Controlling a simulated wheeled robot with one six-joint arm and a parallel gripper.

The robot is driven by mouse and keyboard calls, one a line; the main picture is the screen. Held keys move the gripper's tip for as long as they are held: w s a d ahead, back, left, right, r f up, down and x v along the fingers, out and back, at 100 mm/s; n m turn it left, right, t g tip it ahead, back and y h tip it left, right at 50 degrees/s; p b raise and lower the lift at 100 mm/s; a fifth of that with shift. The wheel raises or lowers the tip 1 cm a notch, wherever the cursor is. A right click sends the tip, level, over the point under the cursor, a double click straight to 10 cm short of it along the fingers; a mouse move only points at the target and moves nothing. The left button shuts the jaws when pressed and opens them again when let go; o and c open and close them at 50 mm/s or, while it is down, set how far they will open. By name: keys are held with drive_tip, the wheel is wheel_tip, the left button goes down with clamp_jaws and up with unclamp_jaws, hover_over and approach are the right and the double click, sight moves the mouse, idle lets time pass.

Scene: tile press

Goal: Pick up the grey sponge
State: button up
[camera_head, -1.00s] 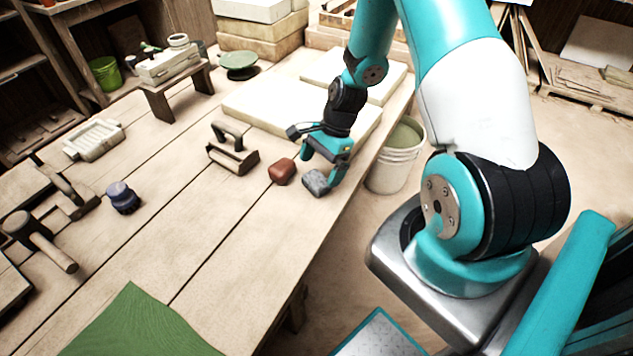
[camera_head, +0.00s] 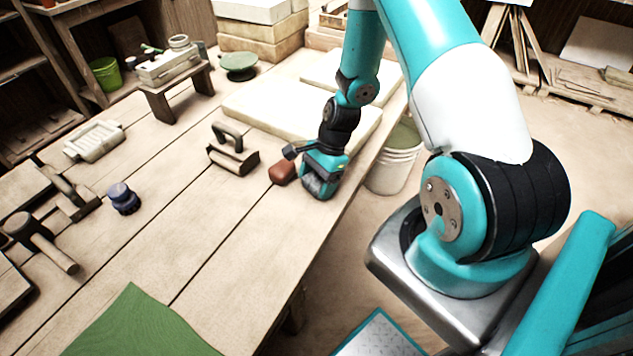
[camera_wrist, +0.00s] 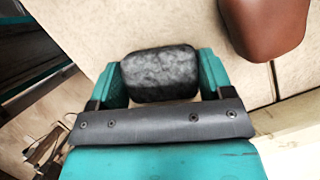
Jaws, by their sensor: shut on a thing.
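The grey sponge (camera_wrist: 160,75) shows in the wrist view as a dark, mottled, rounded block between the two teal fingers. My gripper (camera_wrist: 162,80) is shut on it, with one finger against each side. In the head view my gripper (camera_head: 318,186) is low at the right edge of the wooden table, and the sponge (camera_head: 313,187) is mostly hidden by it. I cannot tell whether the sponge still touches the table.
A red-brown block (camera_head: 282,172) lies just left of my gripper; it also shows in the wrist view (camera_wrist: 265,25). A wooden-handled tool (camera_head: 233,158) lies farther left. Pale slabs (camera_head: 260,108) lie behind. A white bucket (camera_head: 392,165) stands off the table's right edge.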

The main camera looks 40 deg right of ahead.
sight(317, 179)
drive_tip(key=shift+r, duration=0.1)
wheel_tip(317, 179, up, 20)
drive_tip(key=p, duration=0.1)
